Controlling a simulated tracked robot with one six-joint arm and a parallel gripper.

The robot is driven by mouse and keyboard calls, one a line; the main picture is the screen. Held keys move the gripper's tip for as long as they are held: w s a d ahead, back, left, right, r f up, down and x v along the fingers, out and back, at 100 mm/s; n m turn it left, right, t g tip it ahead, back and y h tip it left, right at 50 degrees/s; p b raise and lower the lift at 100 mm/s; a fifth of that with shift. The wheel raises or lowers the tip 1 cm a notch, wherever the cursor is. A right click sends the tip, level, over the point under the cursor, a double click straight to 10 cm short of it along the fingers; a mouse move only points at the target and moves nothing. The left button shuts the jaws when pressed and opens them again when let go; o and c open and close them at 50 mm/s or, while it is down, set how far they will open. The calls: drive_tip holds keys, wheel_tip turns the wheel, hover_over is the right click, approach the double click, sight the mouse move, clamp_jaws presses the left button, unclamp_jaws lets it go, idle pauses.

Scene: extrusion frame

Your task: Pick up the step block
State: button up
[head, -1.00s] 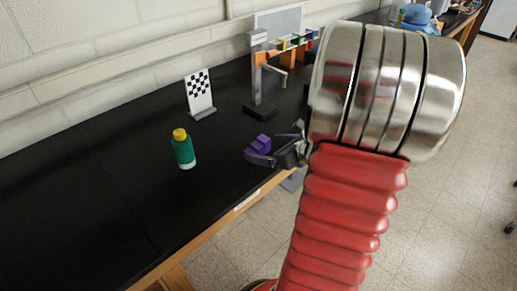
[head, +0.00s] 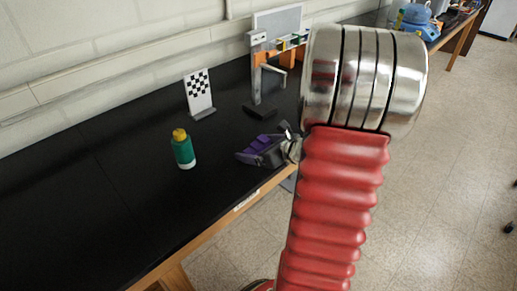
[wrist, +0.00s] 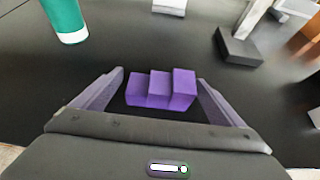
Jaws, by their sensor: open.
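The step block is purple with a stepped top. In the wrist view the step block (wrist: 160,90) sits on the black bench between the fingers of my gripper (wrist: 161,90). The fingers are open, one on each side, with a gap to the block on both sides. In the head view the step block (head: 261,143) shows partly behind my gripper (head: 258,152), near the front edge of the bench.
A green bottle with a yellow cap (head: 183,149) stands to the left on the black bench (head: 100,200). A checkered board (head: 198,93) and an extrusion frame (head: 256,75) stand behind. The front left of the bench is clear.

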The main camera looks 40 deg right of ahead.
sight(257, 145)
drive_tip(key=shift+c, duration=0.4)
drive_tip(key=c, duration=1.1)
drive_tip(key=shift+r, duration=5)
